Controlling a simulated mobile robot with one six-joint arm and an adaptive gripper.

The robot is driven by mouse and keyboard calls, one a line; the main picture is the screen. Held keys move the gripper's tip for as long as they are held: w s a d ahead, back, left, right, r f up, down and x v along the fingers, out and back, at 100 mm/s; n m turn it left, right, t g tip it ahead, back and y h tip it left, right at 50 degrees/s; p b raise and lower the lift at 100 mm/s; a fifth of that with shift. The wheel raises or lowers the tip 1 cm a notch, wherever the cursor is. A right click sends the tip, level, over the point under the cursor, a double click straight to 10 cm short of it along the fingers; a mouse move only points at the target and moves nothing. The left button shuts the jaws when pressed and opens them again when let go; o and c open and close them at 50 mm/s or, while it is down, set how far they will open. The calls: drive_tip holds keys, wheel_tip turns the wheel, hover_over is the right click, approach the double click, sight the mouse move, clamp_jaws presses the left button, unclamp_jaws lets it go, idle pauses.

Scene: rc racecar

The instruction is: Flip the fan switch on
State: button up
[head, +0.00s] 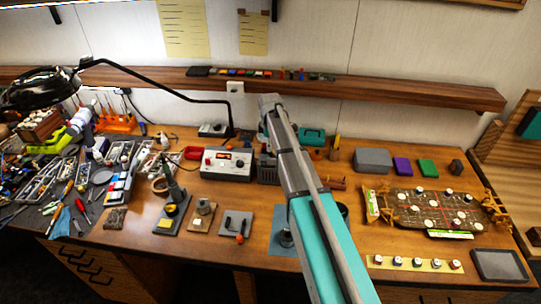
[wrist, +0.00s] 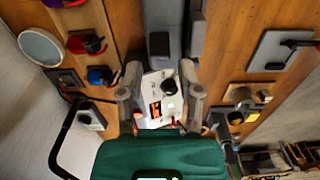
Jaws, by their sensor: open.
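No switch marked as the fan's can be read in either view. A white control box (head: 227,162) with an orange display stands on the bench left of my arm in the head view. In the wrist view the control box (wrist: 162,98) shows a black knob (wrist: 170,87) and lies between and beyond my fingers. A grey plate (head: 228,230) with a lever and orange tip lies in front of the box. My gripper (wrist: 161,100) is open and empty above the bench. In the head view my arm largely hides it.
A lamp (head: 40,88) with a black arm and tool clutter fill the left. Small mounted devices (head: 203,213) stand along the front. A circuit board (head: 408,210) and a dark tray (head: 499,265) are at right. A wooden shelf (head: 420,90) runs behind.

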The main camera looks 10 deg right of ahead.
sight(271, 154)
drive_tip(key=shift+f+b, duration=1.35)
drive_tip(key=shift+f, duration=0.3)
clamp_jaws()
